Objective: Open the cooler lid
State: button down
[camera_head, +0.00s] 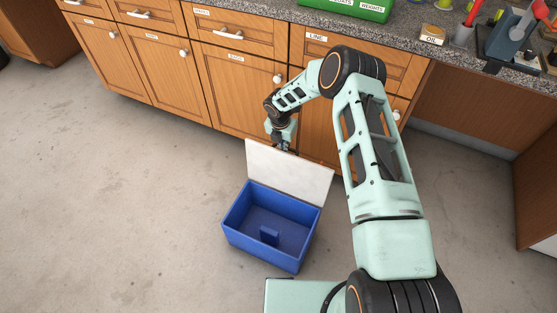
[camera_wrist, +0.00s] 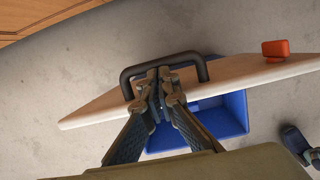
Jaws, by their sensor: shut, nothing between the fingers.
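The blue cooler (camera_head: 262,246) sits on the floor in front of the cabinets. Its white lid (camera_head: 290,172) stands raised, roughly upright along the cabinet side, and the inside shows. My gripper (camera_head: 283,146) is behind the lid's top edge. Its fingertips (camera_wrist: 159,78) are together within the handle's outline, holding nothing; contact with the handle is unclear.
Wooden cabinets (camera_head: 235,88) with white knobs stand close behind my gripper. Concrete floor left of the cooler is clear.

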jog(key=shift+w+d+f+b, duration=0.1)
jog(key=shift+w+d+b, duration=0.15)
jog(key=shift+w, duration=0.25)
jog(key=shift+w+d+f+b, duration=0.1)
jog(key=shift+w+b, duration=0.1)
jog(key=shift+w, duration=0.25)
jog(key=v, duration=1.2)
